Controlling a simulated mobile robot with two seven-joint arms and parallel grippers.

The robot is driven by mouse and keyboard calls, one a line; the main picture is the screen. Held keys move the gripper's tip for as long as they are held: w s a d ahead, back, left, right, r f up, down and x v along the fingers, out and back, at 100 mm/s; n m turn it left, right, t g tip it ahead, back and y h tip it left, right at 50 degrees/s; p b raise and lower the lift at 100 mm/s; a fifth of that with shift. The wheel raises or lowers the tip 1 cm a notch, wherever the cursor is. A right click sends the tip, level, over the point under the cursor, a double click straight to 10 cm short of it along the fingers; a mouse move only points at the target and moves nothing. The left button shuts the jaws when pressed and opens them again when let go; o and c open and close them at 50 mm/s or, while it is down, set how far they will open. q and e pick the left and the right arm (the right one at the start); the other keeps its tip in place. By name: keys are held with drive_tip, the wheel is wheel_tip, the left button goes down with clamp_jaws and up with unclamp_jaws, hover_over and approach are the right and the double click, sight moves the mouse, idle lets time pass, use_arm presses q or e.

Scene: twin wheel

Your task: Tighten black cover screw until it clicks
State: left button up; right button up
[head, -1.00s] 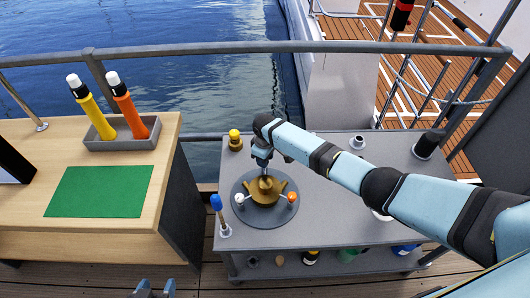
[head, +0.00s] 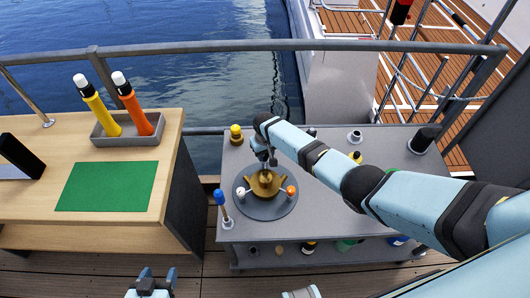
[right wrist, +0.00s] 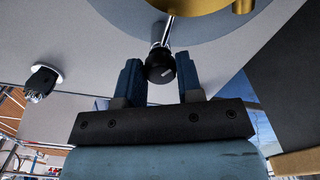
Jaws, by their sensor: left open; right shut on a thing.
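A brass housing (head: 265,184) sits on a round grey plate (head: 258,212) on the grey bench. A bright metal shaft runs from the knob toward the brass part. The screw's seat is hidden in the head view. My left gripper (head: 152,282) is open and empty at the bottom edge, away from the bench.
A white knob (head: 241,191) and an orange knob (head: 291,190) flank the housing. A blue-topped tool (head: 220,198) stands at the bench's left corner, a yellow-topped piece (head: 236,134) behind. A black cylinder (head: 424,139) stands far right. A wooden table (head: 130,222) is left.

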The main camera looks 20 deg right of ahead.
idle(0.4)
drive_tip(key=o, duration=0.9)
drive_tip(key=shift+r, duration=0.1)
wheel_tip(320, 180, up, 14)
drive_tip(key=shift+f+p, duration=0.15)
drive_tip(key=shift+p, duration=0.8)
drive_tip(key=shift+s+f, duration=0.1)
